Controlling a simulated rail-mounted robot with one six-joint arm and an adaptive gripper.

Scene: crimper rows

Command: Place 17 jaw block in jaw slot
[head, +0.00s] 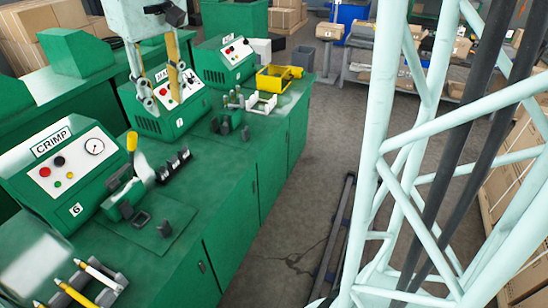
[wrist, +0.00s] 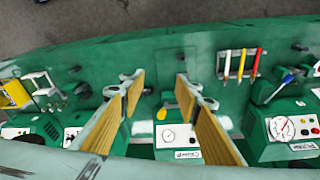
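My gripper (head: 172,97) hangs over the green bench, behind the CRIMP machine numbered 6 (head: 60,170) in the head view. Its two yellow-padded fingers are apart with nothing between them, as the wrist view (wrist: 161,80) also shows. I cannot tell which block is jaw block 17, nor make out the jaw slot for certain.
More green machines (head: 225,60) line the bench. A yellow bin (head: 278,78) and a white holder (head: 260,104) sit at its far end. A pen rack (head: 90,282) is at the near end. The aisle floor (head: 300,190) right of the bench is mostly clear.

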